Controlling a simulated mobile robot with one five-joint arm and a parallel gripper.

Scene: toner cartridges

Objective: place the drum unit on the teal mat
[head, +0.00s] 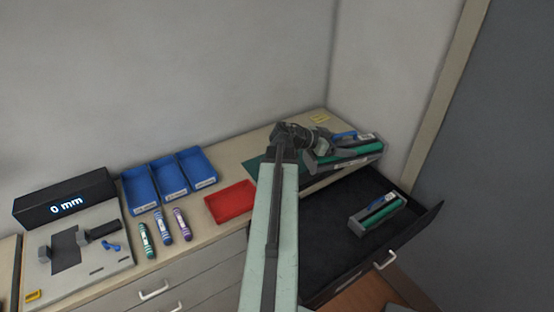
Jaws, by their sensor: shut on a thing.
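A drum unit (352,159), a grey frame with a green roller and a blue part, is at my gripper near the right end of the counter. My gripper (321,149) is shut on its left part. The teal mat (258,167) shows as a dark green strip left of my arm; my arm and the drum unit hide the rest. I cannot tell whether the unit touches the mat or is above it. A second, similar green-roller unit (378,214) lies in the open drawer.
The open dark drawer (318,220) juts out below the counter at right. A red tray (231,202), several blue bins (168,180) and several small striped cartridges (164,226) stand left of my arm. A black display box (64,199) reads "0 mm". A yellow label (319,118) lies at the back.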

